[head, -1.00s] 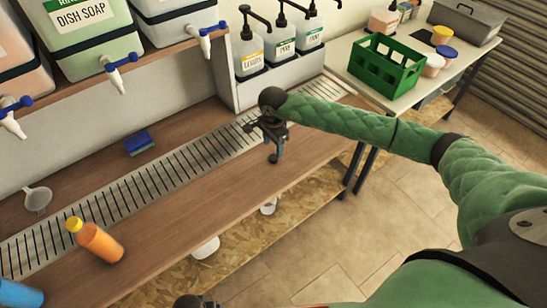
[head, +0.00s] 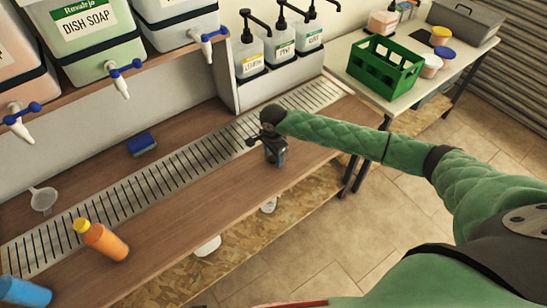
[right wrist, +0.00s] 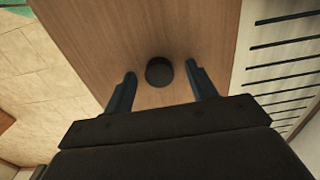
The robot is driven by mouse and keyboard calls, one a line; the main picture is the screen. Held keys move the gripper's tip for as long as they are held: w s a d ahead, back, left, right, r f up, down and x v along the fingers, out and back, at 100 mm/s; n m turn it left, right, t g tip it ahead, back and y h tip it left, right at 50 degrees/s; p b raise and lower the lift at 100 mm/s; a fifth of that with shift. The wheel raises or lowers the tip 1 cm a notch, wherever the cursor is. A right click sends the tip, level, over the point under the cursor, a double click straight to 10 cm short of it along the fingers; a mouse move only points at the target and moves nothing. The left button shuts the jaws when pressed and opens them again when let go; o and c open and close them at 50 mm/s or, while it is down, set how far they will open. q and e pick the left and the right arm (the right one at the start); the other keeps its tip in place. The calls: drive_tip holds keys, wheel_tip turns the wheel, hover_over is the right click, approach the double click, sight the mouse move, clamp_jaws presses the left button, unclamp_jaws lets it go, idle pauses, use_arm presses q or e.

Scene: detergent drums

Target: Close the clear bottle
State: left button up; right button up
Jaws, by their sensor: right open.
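My right gripper (head: 275,157) is low over the front wooden part of the counter, near the slatted drain strip. In the right wrist view its two fingers (right wrist: 160,76) are apart. A small round black piece that looks like a cap (right wrist: 159,72) is between the fingertips, with bare wood showing on both sides of it. In the head view the gripper hides this piece. I cannot make out a clear bottle in either view. My left gripper is not in view.
An orange bottle with a yellow cap (head: 103,241) lies on the counter at left, near a blue item (head: 24,291). A blue sponge (head: 141,143) and a funnel (head: 43,199) are behind. Pump bottles (head: 281,55) and a green crate (head: 384,65) stand farther back.

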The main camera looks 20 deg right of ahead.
sight(273, 157)
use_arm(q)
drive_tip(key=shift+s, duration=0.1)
use_arm(e)
drive_tip(key=c, duration=1.1)
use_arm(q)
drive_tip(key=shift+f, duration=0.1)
use_arm(e)
drive_tip(key=shift+o, duration=0.2)
drive_tip(key=shift+r, duration=0.15)
wheel_tip(273, 157, up, 4)
drive_tip(key=b, duration=0.2)
drive_tip(key=shift+f+b, duration=0.25)
drive_tip(key=shift+b, duration=0.05)
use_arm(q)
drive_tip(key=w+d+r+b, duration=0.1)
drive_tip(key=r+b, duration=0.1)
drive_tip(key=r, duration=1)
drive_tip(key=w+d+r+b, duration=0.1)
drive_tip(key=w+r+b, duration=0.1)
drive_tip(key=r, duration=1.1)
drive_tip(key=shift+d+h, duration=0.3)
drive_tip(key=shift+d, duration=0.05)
use_arm(e)
drive_tip(key=s+d+r, duration=0.5)
drive_tip(key=d+r, duration=0.2)
drive_tip(key=d, duration=0.3)
drive_tip(key=shift+s, duration=0.4)
